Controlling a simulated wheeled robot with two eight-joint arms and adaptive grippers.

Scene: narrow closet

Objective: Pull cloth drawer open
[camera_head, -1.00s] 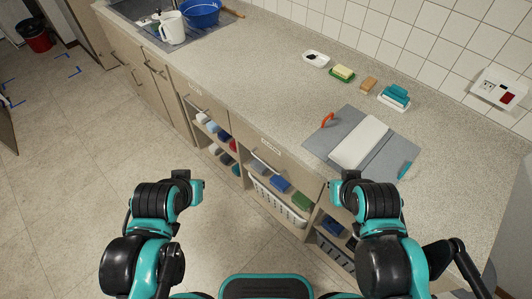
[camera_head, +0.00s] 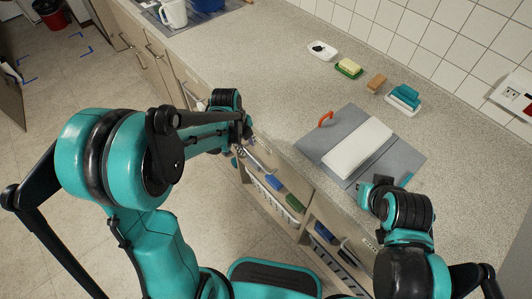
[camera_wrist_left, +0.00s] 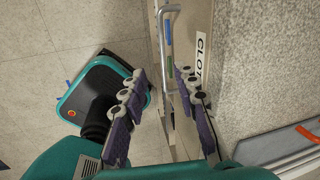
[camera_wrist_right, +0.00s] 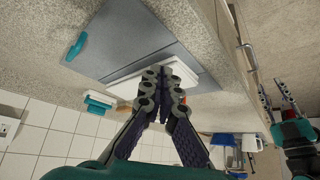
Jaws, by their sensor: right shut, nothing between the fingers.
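The cloth drawer (camera_head: 292,178) is shut, in the counter front, with a metal bar handle (camera_head: 262,163). In the left wrist view the handle (camera_wrist_left: 165,40) runs lengthwise beside a white label reading "CLOT" (camera_wrist_left: 201,60), cut off. My left gripper (camera_wrist_left: 160,74) is open and empty at one end of the handle. The handle lies between the fingers in the picture; contact cannot be told. In the head view my left arm partly hides this gripper. My right gripper (camera_wrist_right: 165,76) is shut and empty above the counter, near the grey mat.
Soap dishes stand behind. Open shelves with a white basket (camera_head: 275,198) lie below the drawer. The floor in front is clear.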

